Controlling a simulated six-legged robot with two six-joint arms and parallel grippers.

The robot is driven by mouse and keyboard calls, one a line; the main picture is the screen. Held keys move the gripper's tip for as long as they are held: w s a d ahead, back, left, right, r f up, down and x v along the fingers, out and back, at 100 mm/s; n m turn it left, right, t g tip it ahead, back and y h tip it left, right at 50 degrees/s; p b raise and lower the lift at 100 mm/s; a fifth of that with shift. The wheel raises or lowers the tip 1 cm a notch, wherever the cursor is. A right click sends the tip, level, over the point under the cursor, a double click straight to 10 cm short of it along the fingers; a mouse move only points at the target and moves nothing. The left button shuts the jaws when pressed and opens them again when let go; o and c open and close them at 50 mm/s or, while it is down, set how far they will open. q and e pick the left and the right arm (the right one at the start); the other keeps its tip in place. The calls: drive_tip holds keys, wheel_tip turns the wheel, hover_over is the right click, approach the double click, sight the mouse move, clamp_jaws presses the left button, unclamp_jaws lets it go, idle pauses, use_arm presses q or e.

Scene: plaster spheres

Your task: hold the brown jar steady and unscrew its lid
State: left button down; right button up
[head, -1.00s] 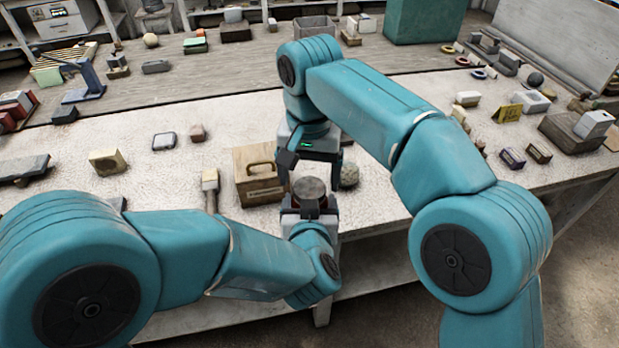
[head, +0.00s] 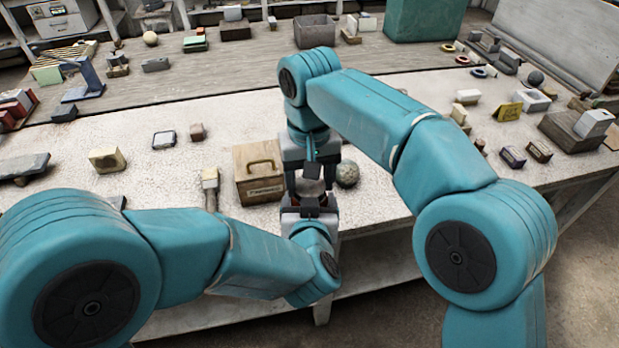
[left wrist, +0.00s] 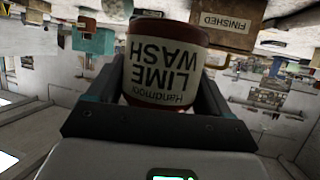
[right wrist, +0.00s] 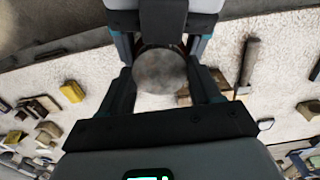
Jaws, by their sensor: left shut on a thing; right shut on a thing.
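In the head view the right gripper (head: 311,177) is directly over the jar and covers part of the lid (head: 310,187).
A wooden box (head: 257,188) with a handle stands just left of the jar, and a brush (head: 210,187) is left of that. A plaster sphere (head: 347,174) sits close on the right.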

drive_tip(key=n, duration=0.5)
drive_tip(key=shift+r, duration=0.2)
idle(0.3)
drive_tip(key=shift+r, duration=0.95)
